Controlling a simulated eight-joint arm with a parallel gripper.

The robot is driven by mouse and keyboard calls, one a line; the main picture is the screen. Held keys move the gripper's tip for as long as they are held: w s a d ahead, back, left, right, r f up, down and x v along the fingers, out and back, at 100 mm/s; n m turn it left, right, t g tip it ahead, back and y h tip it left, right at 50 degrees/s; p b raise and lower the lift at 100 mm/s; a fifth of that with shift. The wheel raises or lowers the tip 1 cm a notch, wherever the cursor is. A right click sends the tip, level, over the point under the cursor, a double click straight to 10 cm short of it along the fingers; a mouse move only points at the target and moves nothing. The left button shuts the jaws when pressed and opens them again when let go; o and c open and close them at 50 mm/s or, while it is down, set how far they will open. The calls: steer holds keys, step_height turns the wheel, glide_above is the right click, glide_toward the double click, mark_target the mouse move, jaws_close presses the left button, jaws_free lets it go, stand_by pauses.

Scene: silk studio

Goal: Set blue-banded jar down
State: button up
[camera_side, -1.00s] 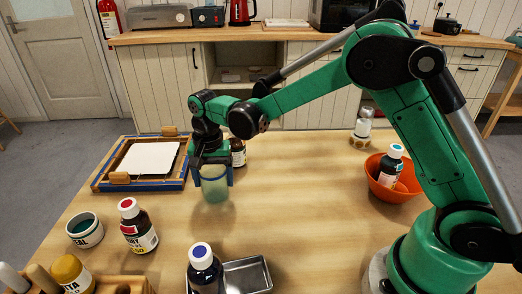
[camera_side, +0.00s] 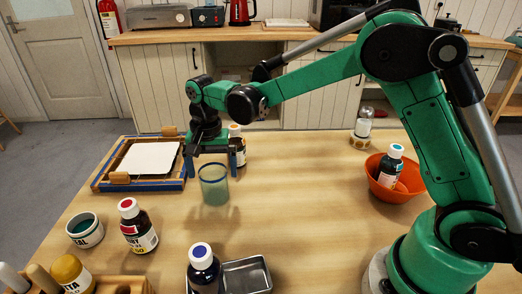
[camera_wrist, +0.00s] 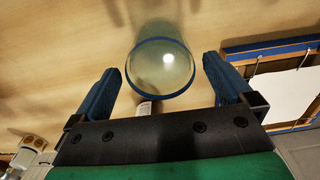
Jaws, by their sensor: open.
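The blue-banded jar (camera_side: 214,186) is a clear greenish glass with a blue rim. It stands upright on the wooden table, right of the framed screen. My gripper (camera_side: 209,173) is open above and behind the jar, with its fingers apart from it. In the wrist view the jar (camera_wrist: 160,62) lies just beyond my open blue fingertips (camera_wrist: 161,75), with a gap on either side.
The blue wooden frame with white sheet (camera_side: 101,184) is to the left. A red-capped bottle (camera_side: 138,228), blue-capped bottle (camera_side: 203,268) and metal tray (camera_side: 258,276) are in front. An orange bowl (camera_side: 402,193) is at right.

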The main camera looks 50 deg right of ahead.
step_height(320, 180, up, 8)
steer(key=s+d+n+t, duration=0.2)
steer(key=s+n+t, duration=0.1)
steer(key=s, duration=0.4)
steer(key=s+d+n+t, duration=0.3)
steer(key=s+n+t, duration=0.1)
steer(key=s+n, duration=0.2)
steer(key=shift+s+d+f, duration=0.15)
steer(key=shift+s+d, duration=0.2)
steer(key=shift+s, duration=0.1)
stand_by(0.6)
